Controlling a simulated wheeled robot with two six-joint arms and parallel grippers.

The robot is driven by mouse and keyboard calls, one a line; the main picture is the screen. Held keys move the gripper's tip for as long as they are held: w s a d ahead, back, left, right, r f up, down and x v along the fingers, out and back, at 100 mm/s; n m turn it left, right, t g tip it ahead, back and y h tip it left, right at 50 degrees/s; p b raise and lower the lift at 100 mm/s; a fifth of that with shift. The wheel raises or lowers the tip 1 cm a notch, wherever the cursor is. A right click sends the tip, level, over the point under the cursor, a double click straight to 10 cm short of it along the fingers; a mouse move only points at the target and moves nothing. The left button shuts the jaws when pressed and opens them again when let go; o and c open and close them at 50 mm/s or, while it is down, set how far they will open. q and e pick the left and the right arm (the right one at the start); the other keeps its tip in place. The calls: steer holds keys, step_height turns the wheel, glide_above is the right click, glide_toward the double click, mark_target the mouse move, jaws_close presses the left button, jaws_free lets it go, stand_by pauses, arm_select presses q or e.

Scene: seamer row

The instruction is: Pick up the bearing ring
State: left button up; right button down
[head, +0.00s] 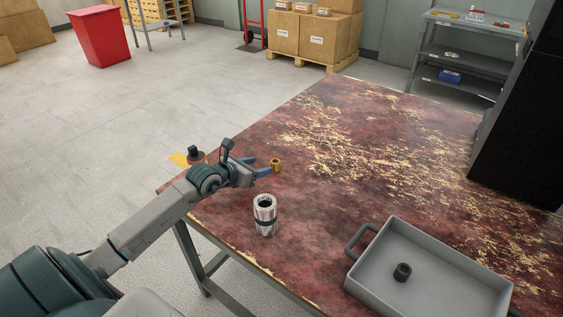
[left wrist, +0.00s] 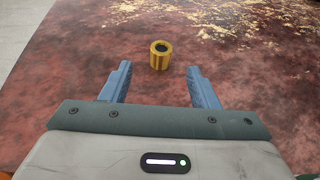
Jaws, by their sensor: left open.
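A small gold-coloured ring with a dark hole, which looks like the bearing ring (head: 276,165), stands on the worn red tabletop. In the left wrist view the ring (left wrist: 160,56) lies just beyond the fingertips, about midway between their lines. My left gripper (head: 261,166) is open and empty, with its two blue fingers pointing at the ring from the left. In the left wrist view the gripper (left wrist: 159,67) shows a clear gap between its fingers. My right gripper is not in view.
A silver cylinder with a dark band (head: 265,214) stands nearer on the table (head: 345,165). A grey tray (head: 440,275) at the front right holds a dark ring (head: 402,272). A dark part (head: 195,154) shows behind my left wrist. The table's middle is clear.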

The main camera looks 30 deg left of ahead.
mark_target(272, 164)
arm_select(q)
steer(key=shift+w+d+f, duration=0.15)
steer(key=shift+w+f, duration=0.05)
steer(key=shift+w, duration=0.35)
steer(key=shift+x, duration=0.9)
steer(key=shift+w+d+f, duration=0.15)
steer(key=shift+w+f, duration=0.15)
steer(key=shift+w, duration=0.3)
steer(key=x, duration=0.4)
steer(key=shift+f, duration=0.2)
steer(key=shift+w+f, duration=0.1)
steer(key=shift+w, duration=0.2)
steer(key=shift+c, duration=0.6)
steer(key=c, duration=0.9)
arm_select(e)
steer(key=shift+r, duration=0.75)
